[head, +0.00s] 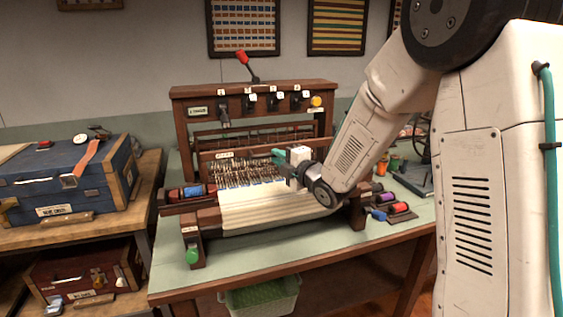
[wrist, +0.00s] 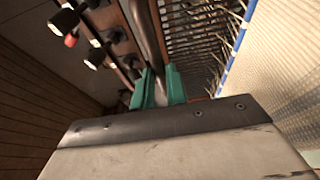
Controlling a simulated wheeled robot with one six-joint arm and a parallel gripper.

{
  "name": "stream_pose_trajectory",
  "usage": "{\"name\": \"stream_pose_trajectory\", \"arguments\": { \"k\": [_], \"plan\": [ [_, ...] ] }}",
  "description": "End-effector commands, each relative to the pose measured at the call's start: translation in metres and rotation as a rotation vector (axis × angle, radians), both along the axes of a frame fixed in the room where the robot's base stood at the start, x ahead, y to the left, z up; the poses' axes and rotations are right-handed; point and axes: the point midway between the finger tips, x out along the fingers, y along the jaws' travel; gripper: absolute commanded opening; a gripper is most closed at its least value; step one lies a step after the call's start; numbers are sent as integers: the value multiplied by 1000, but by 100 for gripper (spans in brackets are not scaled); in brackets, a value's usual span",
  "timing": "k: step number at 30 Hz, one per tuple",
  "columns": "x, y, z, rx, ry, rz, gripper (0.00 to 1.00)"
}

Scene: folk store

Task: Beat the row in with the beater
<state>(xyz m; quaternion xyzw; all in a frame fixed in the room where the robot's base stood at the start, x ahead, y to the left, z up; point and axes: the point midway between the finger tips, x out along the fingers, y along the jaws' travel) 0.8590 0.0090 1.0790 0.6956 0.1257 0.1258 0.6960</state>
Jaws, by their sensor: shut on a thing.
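The wooden loom's beater (head: 226,155) is a crossbar with a small pale label, standing upright behind the warp threads. My gripper (head: 281,156) is at the beater's right half. In the wrist view, its teal fingers (wrist: 158,86) are shut on a dark bar that appears to be part of the beater (wrist: 149,40). The cream woven cloth (head: 262,205) lies in front of the beater. A blue yarn line (wrist: 233,48) runs along the cloth's edge, with bare warp between it and the beater. The fingertips' exact contact is partly hidden.
The loom's top beam carries several labelled levers (head: 250,101) and a red-knobbed lever (head: 242,58). Spools lie in a left tray (head: 184,202) and at right (head: 398,208). A blue chest (head: 62,182) stands on the left bench. A green-lined basket (head: 262,297) sits below.

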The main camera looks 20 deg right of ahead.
Motion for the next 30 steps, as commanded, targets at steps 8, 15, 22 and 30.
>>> {"name": "stream_pose_trajectory", "arguments": {
  "k": [8,15,22,30],
  "plan": [
    [29,0,-1,0,2,-1,0],
    [53,1,-1,2,2,0,0],
    [75,1,-1,1,1,0,0],
    [82,1,-1,0,2,-1,0]
  ]
}}
